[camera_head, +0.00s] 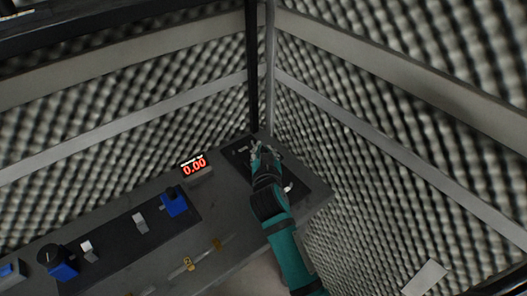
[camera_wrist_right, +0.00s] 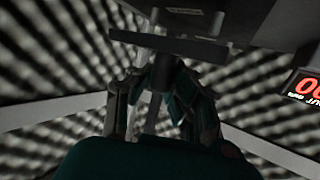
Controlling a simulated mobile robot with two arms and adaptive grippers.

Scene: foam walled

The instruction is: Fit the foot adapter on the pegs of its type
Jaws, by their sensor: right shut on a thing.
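My right gripper (camera_head: 264,149) is over the dark board (camera_head: 309,187) at the right end of the bench, close to the wall corner. In the right wrist view its fingers (camera_wrist_right: 160,112) are shut on what looks like the foot adapter, a dark flat plate (camera_wrist_right: 172,46) with a grey stem between the fingers. The head view shows the adapter too small and too covered to make out. A small light piece (camera_head: 289,188) lies on the board beside my wrist, and another (camera_head: 243,150) at its far left. I cannot tell whether the adapter touches any pegs. My left gripper is out of view.
A red display (camera_head: 195,168) reading 0.00 stands left of the board. A dark strip further left bears blue blocks (camera_head: 174,203) and light blocks (camera_head: 140,223). Yellow tags (camera_head: 188,264) sit along the bench front. Foam walls (camera_head: 340,130) close in behind and right.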

